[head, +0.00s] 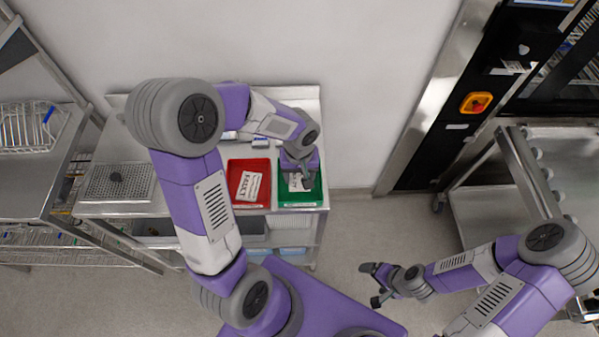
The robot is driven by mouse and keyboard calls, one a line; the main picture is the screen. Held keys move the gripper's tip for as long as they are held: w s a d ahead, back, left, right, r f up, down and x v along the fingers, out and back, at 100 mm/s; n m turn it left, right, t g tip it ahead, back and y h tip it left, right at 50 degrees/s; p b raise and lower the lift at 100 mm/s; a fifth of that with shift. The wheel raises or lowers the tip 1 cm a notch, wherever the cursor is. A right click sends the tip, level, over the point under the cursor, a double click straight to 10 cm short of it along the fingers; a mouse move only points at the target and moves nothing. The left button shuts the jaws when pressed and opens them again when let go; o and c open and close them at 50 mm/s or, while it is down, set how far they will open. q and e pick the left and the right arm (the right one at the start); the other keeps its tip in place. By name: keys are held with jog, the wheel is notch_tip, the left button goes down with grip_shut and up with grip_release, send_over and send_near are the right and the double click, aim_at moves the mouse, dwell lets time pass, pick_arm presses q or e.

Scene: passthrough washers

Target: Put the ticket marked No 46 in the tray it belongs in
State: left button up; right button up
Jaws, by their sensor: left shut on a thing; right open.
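My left gripper (300,178) is over the green tray (310,198) and shut on a small white ticket (296,185). The gripper covers part of the ticket, and I cannot read its number. I cannot tell whether the ticket touches the tray floor. The red tray (234,172) stands just left of the green one. A white card (249,186) with large dark letters lies tilted in it; its wording is too small to read surely. My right gripper (372,285) is open and empty above the floor, right of the table.
Both trays stand on a steel table (215,209) against the wall. A perforated metal plate (118,180) with a dark knob is at its left end. A wire-basket rack (35,127) is further left. A dark machine (465,130) and steel trolley (525,165) stand right.

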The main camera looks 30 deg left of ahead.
dwell(0.3)
pick_arm(q)
jog(key=o, duration=1.1)
jog(key=shift+r, duration=0.15)
notch_tip(320, 180, up, 7)
jog(key=shift+r+p, duration=0.15)
jog(key=shift+p, duration=0.55)
